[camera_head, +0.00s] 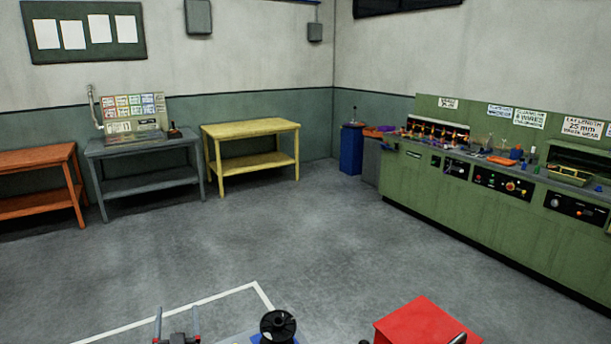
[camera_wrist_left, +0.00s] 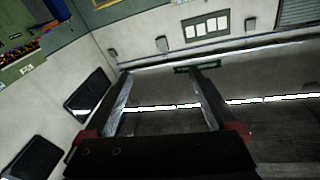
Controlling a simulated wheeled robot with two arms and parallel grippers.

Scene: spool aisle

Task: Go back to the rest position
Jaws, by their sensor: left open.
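My left gripper (camera_head: 177,309) is at the bottom of the head view, left of centre. Its two fingers point up and stand apart. In the left wrist view the same gripper (camera_wrist_left: 160,72) is open, with nothing between its fingers. Behind them are the wall and ceiling area, tilted in the picture. I cannot make out my right gripper in the head view.
A black spool (camera_head: 278,326) and a red box (camera_head: 426,324) are at the bottom edge, right of my left gripper. Orange (camera_head: 35,157), grey (camera_head: 140,146) and yellow (camera_head: 250,129) tables stand along the back. A green workbench (camera_head: 480,205) lines the right. The middle floor is clear.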

